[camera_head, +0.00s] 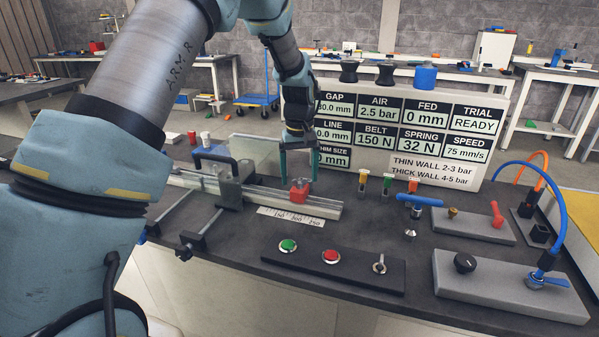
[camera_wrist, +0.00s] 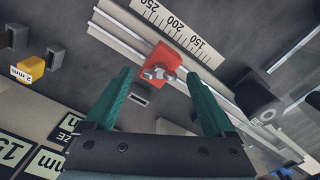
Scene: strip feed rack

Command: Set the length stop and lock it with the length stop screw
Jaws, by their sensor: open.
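The length stop is a red block (camera_head: 300,190) on a grey rail (camera_head: 325,206) beside a printed scale (camera_head: 290,217). In the wrist view the red block (camera_wrist: 162,63) carries a grey winged screw (camera_wrist: 159,73) on top. The scale (camera_wrist: 180,25) shows 150, 200 and 250 there, with the block near the stretch between 200 and 150. My gripper (camera_head: 298,172) is above the rail, close to the block. In the wrist view my gripper (camera_wrist: 163,85) has its two green fingers spread, with the red block and screw beyond and between their tips. Contact cannot be told.
A panel of readouts (camera_head: 400,125) stands behind the rail. A clamp block with a black handle (camera_head: 235,185) is to the left. Green and red buttons (camera_head: 330,257) and a lever sit in front. Small coloured-top pieces (camera_head: 387,180) stand right of the rail.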

